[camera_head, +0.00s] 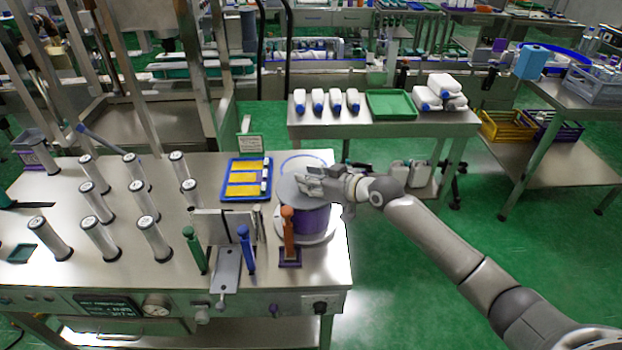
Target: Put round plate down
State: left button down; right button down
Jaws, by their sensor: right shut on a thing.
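The round plate (291,189) is a flat grey disc above a purple roll (314,222) on the right end of the steel table. My right gripper (312,184) reaches in from the right and is shut on the round plate near its upper side. The purple roll stands on a pale round base (318,239). I cannot tell whether the plate touches the roll's top. A blue ring outline (303,160) shows just behind the plate. My left gripper is not in view.
An orange-handled tool (288,225) stands close in front of the roll, with green (194,246) and blue (245,245) handles to its left. A blue tray (246,180) with yellow pieces lies behind left. Several clear cylinders stand on the table's left. A second table (450,118) stands behind.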

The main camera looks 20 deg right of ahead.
jog(key=shift+f, duration=0.15)
jog(key=c, duration=1.1)
grip_release()
jog(key=shift+r+p, duration=0.5)
jog(key=shift+r, duration=0.1)
jog(key=shift+b+v, duration=1.05)
jog(key=shift+v, duration=5)
